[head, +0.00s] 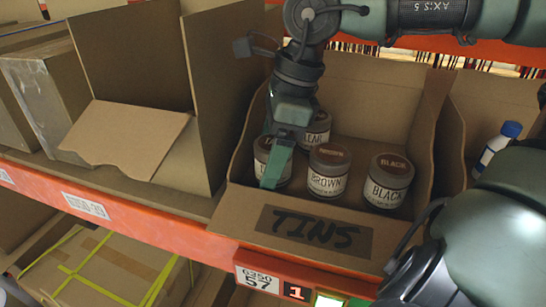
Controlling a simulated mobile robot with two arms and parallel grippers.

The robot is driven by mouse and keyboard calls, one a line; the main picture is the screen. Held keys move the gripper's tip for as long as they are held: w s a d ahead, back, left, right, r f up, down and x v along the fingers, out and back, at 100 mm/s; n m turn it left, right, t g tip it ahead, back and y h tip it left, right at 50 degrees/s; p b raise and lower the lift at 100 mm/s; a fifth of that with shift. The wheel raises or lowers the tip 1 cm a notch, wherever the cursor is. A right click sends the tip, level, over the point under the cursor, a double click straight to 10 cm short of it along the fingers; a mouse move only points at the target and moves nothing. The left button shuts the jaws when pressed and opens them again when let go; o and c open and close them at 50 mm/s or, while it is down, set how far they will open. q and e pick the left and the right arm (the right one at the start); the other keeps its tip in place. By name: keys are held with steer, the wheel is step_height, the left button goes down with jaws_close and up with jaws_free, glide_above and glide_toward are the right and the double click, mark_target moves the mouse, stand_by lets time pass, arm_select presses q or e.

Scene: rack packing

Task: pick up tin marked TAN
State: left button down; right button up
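The tins stand in a cardboard bin marked TINS (312,233). The front-left tin (262,172) is mostly covered by my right gripper, and its label cannot be read in full. A tin whose label ends in EAR (318,130) stands behind it. A tin marked BROWN (328,172) and one marked BLACK (389,183) stand to the right. My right gripper (275,170) reaches down from above into the bin, with a green finger in front of the front-left tin. Its other finger is hidden, so its grip is unclear. My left gripper is not in view.
An open cardboard box (135,130) with a folded flap stands left of the bin. A white bottle with a blue cap (497,146) stands in the bin to the right. The orange shelf edge (150,228) runs along the front. A strapped carton (95,270) sits below.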

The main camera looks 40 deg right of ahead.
steer(key=c, duration=1.3)
steer(key=shift+o, duration=0.2)
steer(key=shift+d+r, duration=0.1)
